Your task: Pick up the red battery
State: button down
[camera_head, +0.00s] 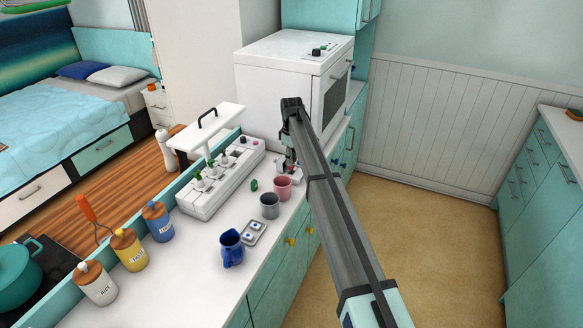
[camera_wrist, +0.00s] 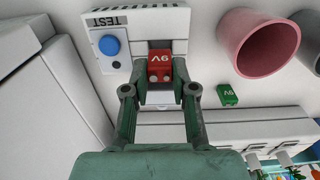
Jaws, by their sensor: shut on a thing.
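The red battery (camera_wrist: 160,67), marked 9V, is between the two fingers of my gripper (camera_wrist: 163,80) in the wrist view. The fingers are shut on its sides. It is at the dark slot of the white tester (camera_wrist: 108,28), which has a blue button and the word TEST. I cannot tell whether the battery is resting in the slot or just above it. In the head view my gripper (camera_head: 289,165) is low over the counter, behind the pink cup, and the battery is not clear there.
A green 9V battery (camera_wrist: 227,95) lies apart to the right in the wrist view. A pink cup (camera_head: 282,188) and a grey cup (camera_head: 270,206) stand close by. A white charger-like strip (camera_head: 222,180) and a white microwave-like box (camera_head: 280,75) flank the spot.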

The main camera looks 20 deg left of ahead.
notch_tip(320, 180, up, 16)
jog(key=b, duration=0.3)
jog(key=shift+b, duration=0.3)
jog(key=shift+f, duration=0.15)
dwell(0.3)
